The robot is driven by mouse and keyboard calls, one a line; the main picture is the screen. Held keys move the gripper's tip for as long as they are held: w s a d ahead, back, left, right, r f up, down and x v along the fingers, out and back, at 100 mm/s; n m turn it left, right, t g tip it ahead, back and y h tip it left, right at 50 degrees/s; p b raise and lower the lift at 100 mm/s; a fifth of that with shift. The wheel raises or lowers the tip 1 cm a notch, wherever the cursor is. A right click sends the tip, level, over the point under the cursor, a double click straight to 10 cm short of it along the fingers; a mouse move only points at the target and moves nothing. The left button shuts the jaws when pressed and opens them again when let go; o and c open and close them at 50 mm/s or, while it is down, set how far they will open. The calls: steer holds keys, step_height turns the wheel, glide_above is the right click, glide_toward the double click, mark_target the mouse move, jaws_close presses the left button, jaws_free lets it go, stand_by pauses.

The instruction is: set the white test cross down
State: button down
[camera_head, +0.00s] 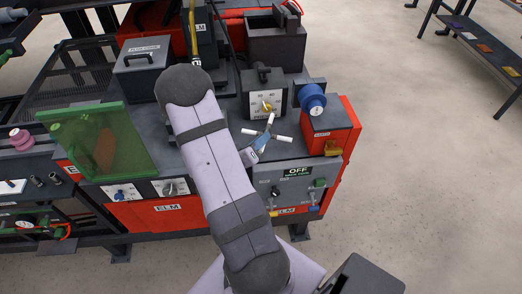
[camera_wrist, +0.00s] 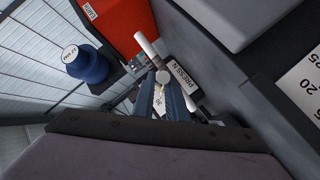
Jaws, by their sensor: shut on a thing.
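The white test cross (camera_head: 283,138) is in my gripper (camera_head: 262,143), above the front right of the dark bench top. Its thin white arms spread out around the blue fingers. In the wrist view the cross (camera_wrist: 148,45) has its round hub at the tips of my gripper (camera_wrist: 166,92), and one arm points up and left. The fingers are shut on it and partly cover it. A label plate lies behind the cross in that view. I cannot tell whether any arm of the cross touches a surface.
A blue round part (camera_head: 312,98) and a red box (camera_head: 331,128) stand to the right. A grey panel with an OFF sign (camera_head: 297,171) is in front. A green screen (camera_head: 95,140) stands left.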

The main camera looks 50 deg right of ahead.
steer(key=shift+f, duration=0.75)
steer(key=shift+f+p, duration=0.3)
steer(key=shift+f, duration=1.6)
steer(key=shift+f, duration=0.1)
steer(key=c, duration=2.2)
jaws_free()
steer(key=shift+f, duration=0.15)
steer(key=shift+o, duration=0.8)
